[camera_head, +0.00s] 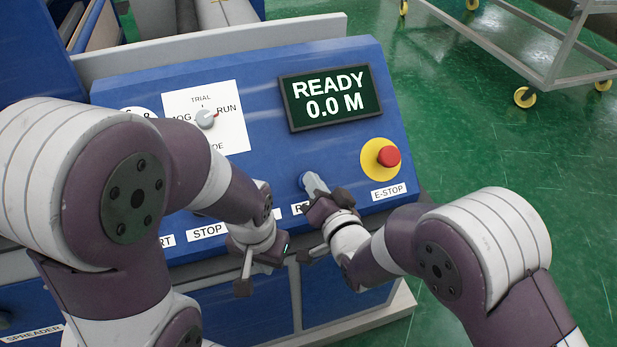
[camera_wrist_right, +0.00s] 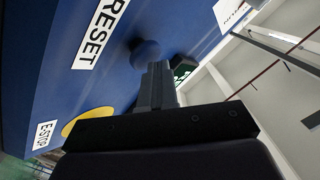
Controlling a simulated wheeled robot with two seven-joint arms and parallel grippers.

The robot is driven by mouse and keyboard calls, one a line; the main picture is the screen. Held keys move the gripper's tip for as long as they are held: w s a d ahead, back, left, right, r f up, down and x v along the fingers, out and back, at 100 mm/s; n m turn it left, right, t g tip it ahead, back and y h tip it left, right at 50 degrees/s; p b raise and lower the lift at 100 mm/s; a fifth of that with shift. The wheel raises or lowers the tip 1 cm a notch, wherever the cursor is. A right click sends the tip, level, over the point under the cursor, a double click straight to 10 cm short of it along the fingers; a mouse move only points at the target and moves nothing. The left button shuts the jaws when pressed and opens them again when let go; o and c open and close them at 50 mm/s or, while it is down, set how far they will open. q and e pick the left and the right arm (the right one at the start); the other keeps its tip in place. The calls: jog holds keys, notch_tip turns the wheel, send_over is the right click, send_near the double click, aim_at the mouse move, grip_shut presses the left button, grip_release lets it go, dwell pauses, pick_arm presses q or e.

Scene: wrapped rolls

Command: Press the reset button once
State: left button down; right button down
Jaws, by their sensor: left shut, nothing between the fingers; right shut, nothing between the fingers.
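The reset button is a round blue knob (camera_wrist_right: 147,50) beside the RESET label (camera_wrist_right: 100,38) in the right wrist view. My left gripper (camera_head: 244,286) is shut and empty, low in front of the panel's lower edge, left of the right gripper.
The blue panel (camera_head: 240,90) carries a display (camera_head: 331,97) reading READY 0.0 M, a mode dial (camera_head: 205,119) and a red E-STOP (camera_head: 389,156) on a yellow disc, right of my right gripper. My left arm covers part of the STOP side. A wheeled cart (camera_head: 545,75) stands behind.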

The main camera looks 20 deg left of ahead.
jog(key=shift+s+d+r+p, duration=0.2)
jog(key=shift+s+r+p, duration=0.15)
jog(key=shift+r, duration=0.15)
jog(key=s+r+p, duration=0.1)
jog(key=d+r+p, duration=0.1)
jog(key=s+r+p, duration=0.1)
jog(key=r, duration=0.1)
jog(key=shift+s+d, duration=0.35)
jog(key=shift+d, duration=0.05)
jog(key=shift+f, duration=0.1)
dwell(0.5)
